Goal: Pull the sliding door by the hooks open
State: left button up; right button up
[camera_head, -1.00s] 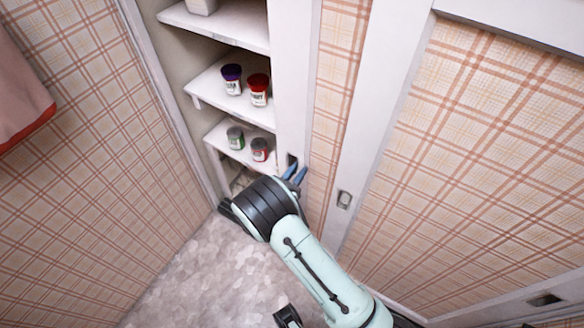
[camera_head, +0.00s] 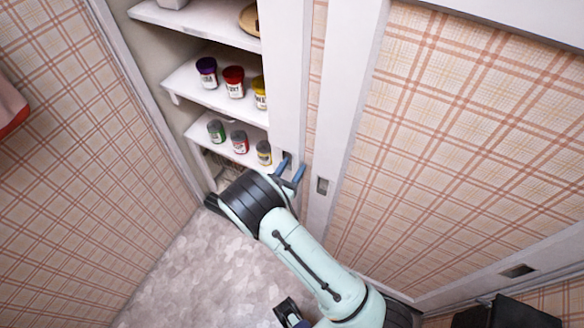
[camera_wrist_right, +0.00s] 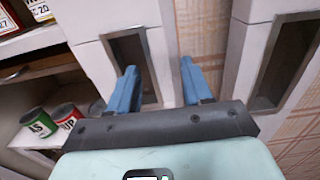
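The sliding door shows as a white upright stile (camera_head: 286,75) with a plaid strip (camera_head: 315,60) beside it. It stands partly open, with shelves showing to its left. My right gripper (camera_head: 292,170) is at the stile's recessed handle, with its two blue fingers apart. In the right wrist view, one finger of the gripper (camera_wrist_right: 160,85) overlaps the dark recessed handle (camera_wrist_right: 133,52). I cannot tell how deep the finger sits. A dark part with a bluish tip at the bottom edge may be my left gripper (camera_head: 290,314).
Another white panel (camera_head: 345,100) with its own recessed handle (camera_head: 322,186) stands just right. Grey floor (camera_head: 205,270) is clear below. A dark object (camera_head: 505,313) is at bottom right.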

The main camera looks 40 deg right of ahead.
jog(key=shift+r, duration=0.1)
jog(key=v, duration=1.3)
jog(key=shift+a, duration=0.15)
